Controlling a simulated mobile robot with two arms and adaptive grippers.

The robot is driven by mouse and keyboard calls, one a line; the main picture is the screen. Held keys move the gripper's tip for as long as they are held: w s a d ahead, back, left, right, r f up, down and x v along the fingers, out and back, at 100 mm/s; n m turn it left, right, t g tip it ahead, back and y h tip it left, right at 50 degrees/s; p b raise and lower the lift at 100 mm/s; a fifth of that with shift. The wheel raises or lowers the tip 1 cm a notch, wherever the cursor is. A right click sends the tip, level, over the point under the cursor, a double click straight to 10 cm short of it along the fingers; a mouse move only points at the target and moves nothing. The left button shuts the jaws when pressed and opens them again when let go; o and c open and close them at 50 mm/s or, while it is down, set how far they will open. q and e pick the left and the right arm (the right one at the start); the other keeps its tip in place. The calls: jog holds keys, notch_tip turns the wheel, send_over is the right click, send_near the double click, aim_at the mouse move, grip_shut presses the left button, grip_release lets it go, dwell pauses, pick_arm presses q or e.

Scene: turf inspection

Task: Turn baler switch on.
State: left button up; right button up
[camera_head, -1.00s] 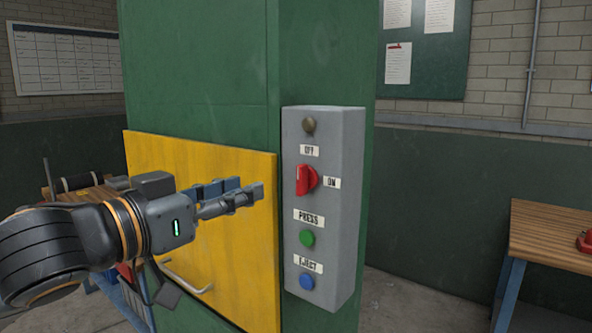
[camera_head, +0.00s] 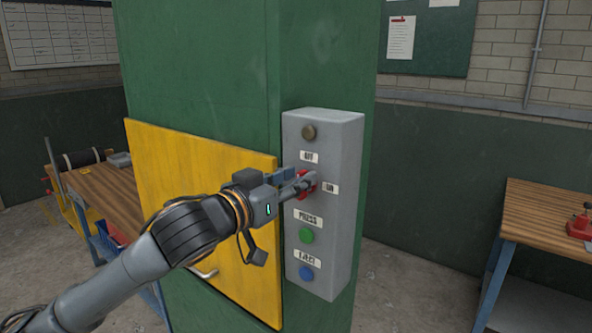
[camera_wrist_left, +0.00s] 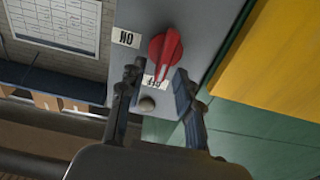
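The red rotary switch (camera_head: 304,195) is on a grey control box (camera_head: 342,200) fixed to a green column, partly hidden by my left gripper (camera_head: 303,184). In the left wrist view, which is turned over, the red switch (camera_wrist_left: 165,48) has its raised grip pointing at the OFF label (camera_wrist_left: 156,82). The ON label (camera_wrist_left: 126,37) is off to its side. My left gripper (camera_wrist_left: 158,74) is open, its two fingers spread on either side of the grip's pointed end. I cannot tell whether they touch it. My right gripper is not in view.
A round brownish lamp (camera_head: 309,132) is above the switch; a green PRESS button (camera_head: 306,235) and a blue EJECT button (camera_head: 306,273) are below. A yellow door (camera_head: 180,165) is left of the box. A wooden table (camera_head: 550,215) stands at right.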

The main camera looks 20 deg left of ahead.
aim_at(318, 184)
pick_arm(q)
jog(key=shift+w+d, duration=0.15)
jog(key=shift+w, duration=0.2)
grip_shut()
jog(key=m+p, duration=0.3)
jog(key=m, duration=0.3)
jog(key=d+f+m+p, duration=0.1)
jog(key=m+p, duration=0.2)
jog(key=m, duration=0.3)
jog(key=d+f+m+p, duration=0.1)
jog(key=m+p, duration=0.2)
jog(key=m, duration=0.2)
jog(key=shift+s+m, duration=0.4)
dwell(0.4)
